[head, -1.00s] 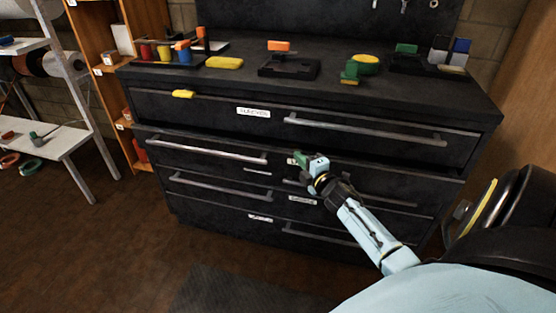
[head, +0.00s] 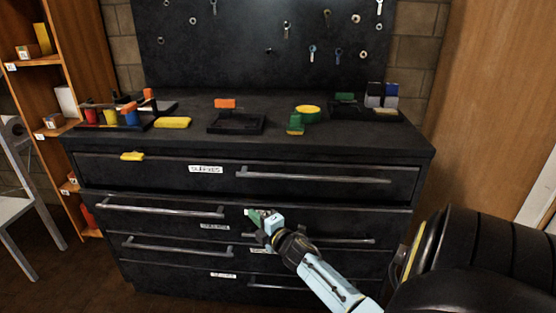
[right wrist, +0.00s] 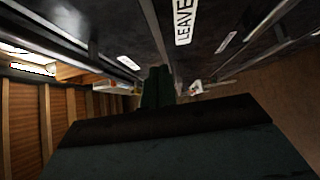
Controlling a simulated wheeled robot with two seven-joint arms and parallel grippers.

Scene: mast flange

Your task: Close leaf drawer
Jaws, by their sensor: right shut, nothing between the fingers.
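The black cabinet (head: 105,168) has several stacked drawers with silver bar handles and small white labels. My right gripper (head: 252,213) is shut and empty, with green fingertips, in front of the second drawer. Its tips are just right of that drawer's left handle (head: 165,208); I cannot tell whether they touch the front. In the right wrist view the green fingers (right wrist: 158,88) are together, close to a drawer front with a label starting "LEAVE" (right wrist: 183,22). In the head view the labels are too small to read surely, and how far any drawer stands out is unclear. My left gripper is out of view.
The cabinet top holds a yellow block (head: 172,122), a black tray (head: 236,124), a green block (head: 295,125) and other small parts. A yellow piece (head: 132,156) is on the top drawer's front. A wooden shelf (head: 88,110) stands left, and a wooden panel (head: 490,110) right.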

